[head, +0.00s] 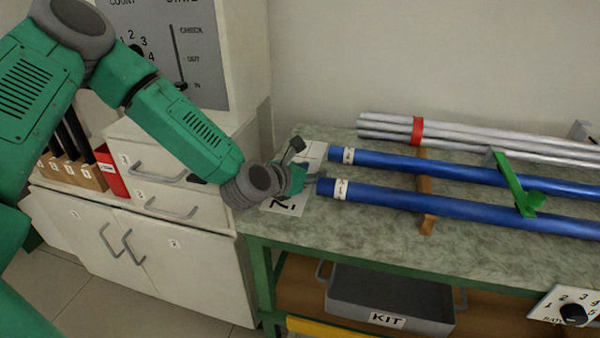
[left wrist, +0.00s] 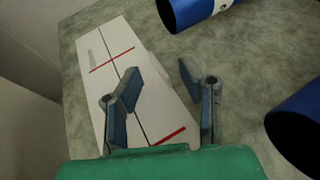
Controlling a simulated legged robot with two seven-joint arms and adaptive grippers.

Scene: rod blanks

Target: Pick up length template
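A white card (left wrist: 120,85) with a long black line and two red cross lines lies flat on the bench top in the left wrist view. It looks like the length template, though no name on it can be read. In the head view the card (head: 313,152) shows partly at the bench's left end, with my left gripper (head: 309,164) over it. In the left wrist view the left gripper (left wrist: 160,75) is open, its fingers apart with nothing between them. One finger covers part of the card; the other is beside its right edge. My right gripper is not in view.
Two blue rods (head: 385,198) with white labels lie just right of the gripper, on a brown support (head: 427,205). A green clamp-like piece (head: 517,185) crosses them. Grey rods (head: 460,136) with a red band lie behind. A grey KIT tray (head: 390,295) sits below; drawers (head: 160,205) stand left.

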